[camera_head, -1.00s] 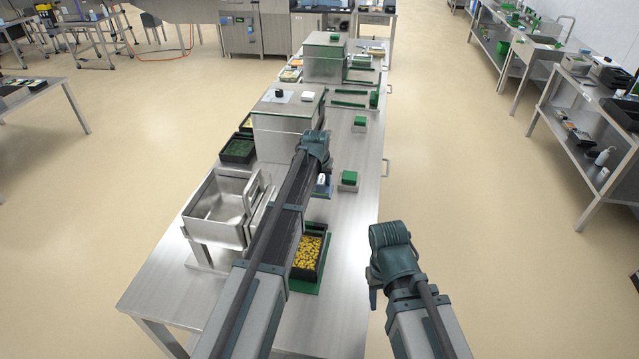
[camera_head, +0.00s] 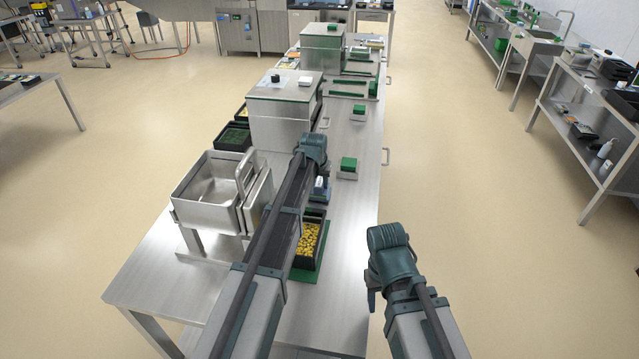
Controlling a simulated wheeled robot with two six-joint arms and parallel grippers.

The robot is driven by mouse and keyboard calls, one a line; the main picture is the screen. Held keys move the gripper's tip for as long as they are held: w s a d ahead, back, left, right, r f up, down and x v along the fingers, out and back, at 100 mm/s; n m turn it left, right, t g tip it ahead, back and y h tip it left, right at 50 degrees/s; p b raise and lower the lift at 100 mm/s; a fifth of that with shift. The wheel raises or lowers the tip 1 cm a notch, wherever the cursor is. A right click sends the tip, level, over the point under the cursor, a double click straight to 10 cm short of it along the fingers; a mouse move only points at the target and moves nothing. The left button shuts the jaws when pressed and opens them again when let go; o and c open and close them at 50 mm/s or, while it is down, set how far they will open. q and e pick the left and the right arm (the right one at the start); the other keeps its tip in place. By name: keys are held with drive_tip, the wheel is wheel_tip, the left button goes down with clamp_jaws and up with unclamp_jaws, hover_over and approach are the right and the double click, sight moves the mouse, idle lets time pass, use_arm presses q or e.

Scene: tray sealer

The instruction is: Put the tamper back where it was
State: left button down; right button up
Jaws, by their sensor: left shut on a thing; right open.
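My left gripper (camera_head: 313,152) is over the middle of the steel table (camera_head: 225,300), beside the near steel box. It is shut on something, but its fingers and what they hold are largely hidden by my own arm. A small blue-and-white thing (camera_head: 320,187) shows just below it; I cannot tell whether it is held or standing on the table. I cannot make out the tamper with certainty. My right gripper (camera_head: 374,292) is open and empty, off the table's right edge above the floor.
A black tray of yellow pieces (camera_head: 325,232) sits on a green mat (camera_head: 305,276), partly behind my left arm. A steel hopper (camera_head: 203,205) stands left. A steel box (camera_head: 278,123) and a green-topped block (camera_head: 348,168) are further back.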

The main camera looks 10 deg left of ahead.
use_arm(q)
drive_tip(key=shift+f, duration=0.1)
idle(0.5)
drive_tip(key=shift+c, duration=2.2)
unclamp_jaws()
drive_tip(key=c, duration=0.3)
wheel_tip(320, 180, up, 7)
drive_tip(key=p, duration=0.7)
